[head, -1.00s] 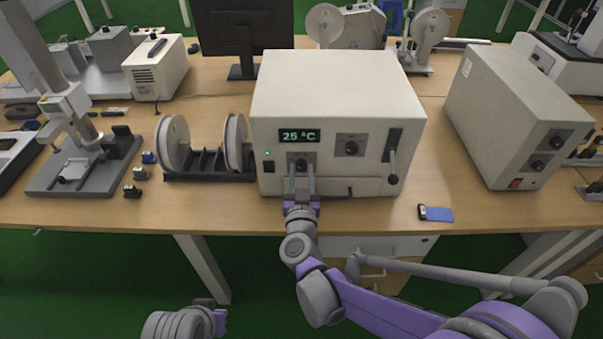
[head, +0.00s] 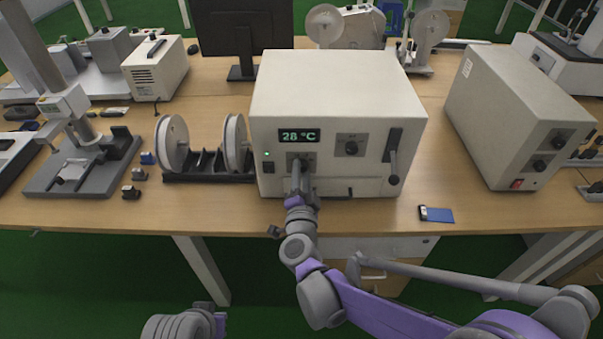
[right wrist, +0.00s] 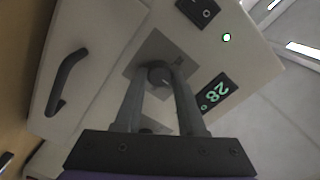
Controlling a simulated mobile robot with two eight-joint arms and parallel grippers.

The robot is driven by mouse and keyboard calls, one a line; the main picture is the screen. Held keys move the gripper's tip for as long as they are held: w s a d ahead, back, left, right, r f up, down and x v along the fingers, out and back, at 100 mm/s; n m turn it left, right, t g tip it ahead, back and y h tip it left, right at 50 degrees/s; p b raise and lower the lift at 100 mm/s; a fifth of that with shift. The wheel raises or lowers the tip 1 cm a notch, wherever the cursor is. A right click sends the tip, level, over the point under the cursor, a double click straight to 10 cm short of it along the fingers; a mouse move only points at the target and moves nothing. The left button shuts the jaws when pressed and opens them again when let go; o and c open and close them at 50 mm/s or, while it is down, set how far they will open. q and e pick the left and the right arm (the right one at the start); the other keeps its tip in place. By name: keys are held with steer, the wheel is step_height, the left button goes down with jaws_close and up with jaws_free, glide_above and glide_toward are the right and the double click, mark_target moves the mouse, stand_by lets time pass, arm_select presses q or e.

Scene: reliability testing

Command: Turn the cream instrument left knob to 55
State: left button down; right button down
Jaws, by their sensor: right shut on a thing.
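The cream instrument (head: 338,85) stands on the table in the middle of the head view. Its green display (head: 299,136) reads 28 °C. The left knob (right wrist: 160,75) is a dark round knob on a grey plate, between my fingertips in the right wrist view. My right gripper (head: 299,166) is shut on this knob and covers most of it in the head view. The right knob (head: 351,147) sits on its own plate beside a door handle (head: 392,168). My left gripper is not clearly seen; only a part of my left arm shows at the bottom.
A second cream box (head: 515,115) with two knobs stands to the right. A spool rack (head: 205,165) stands close to the left of the instrument. A blue card (head: 438,215) lies near the table's front edge. The tabletop in front of the second box is clear.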

steer(key=m, duration=1.3)
steer(key=shift+m, duration=0.3)
stand_by(0.4)
steer(key=c, duration=0.5)
jaws_free()
steer(key=shift+s, duration=0.1)
steer(key=s, duration=1)
steer(key=shift+s+p, duration=0.3)
steer(key=shift+s, duration=0.05)
